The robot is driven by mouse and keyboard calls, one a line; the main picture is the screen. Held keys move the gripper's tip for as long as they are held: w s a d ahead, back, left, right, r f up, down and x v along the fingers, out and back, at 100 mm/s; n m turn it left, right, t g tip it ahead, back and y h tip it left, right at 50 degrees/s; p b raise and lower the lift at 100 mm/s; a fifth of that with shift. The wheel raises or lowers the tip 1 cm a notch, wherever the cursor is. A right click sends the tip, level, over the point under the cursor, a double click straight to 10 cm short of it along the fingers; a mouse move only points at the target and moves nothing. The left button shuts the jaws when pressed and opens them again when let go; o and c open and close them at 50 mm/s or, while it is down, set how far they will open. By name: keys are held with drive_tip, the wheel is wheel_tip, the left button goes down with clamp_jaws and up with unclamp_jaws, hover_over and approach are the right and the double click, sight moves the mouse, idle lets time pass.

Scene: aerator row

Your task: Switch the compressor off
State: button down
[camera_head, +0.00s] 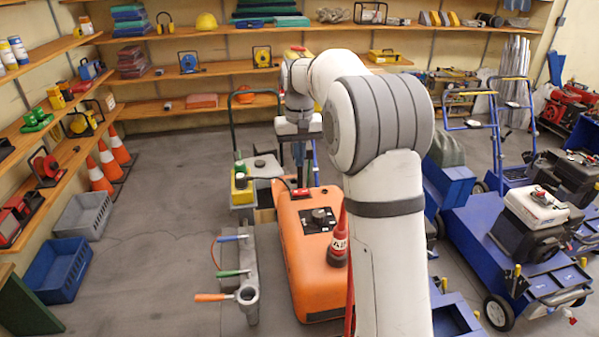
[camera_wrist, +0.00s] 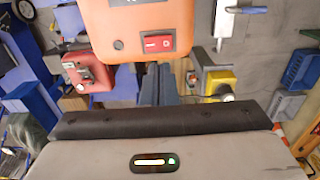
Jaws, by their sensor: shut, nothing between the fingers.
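I cannot tell which side is pressed. My gripper (camera_wrist: 160,72) is shut and empty, its fingertips just below the switch in that view; contact is unclear. In the head view my gripper (camera_head: 301,180) is at the machine's far end.
A manifold with coloured levers (camera_head: 240,270) stands left of the machine. A red bottle-like part (camera_head: 338,243) is at its right side. Blue carts (camera_head: 510,240) fill the right. Traffic cones (camera_head: 100,175) and crates (camera_head: 85,215) line the left; floor between is clear.

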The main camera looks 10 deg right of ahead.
drive_tip(key=shift+r, duration=2.7)
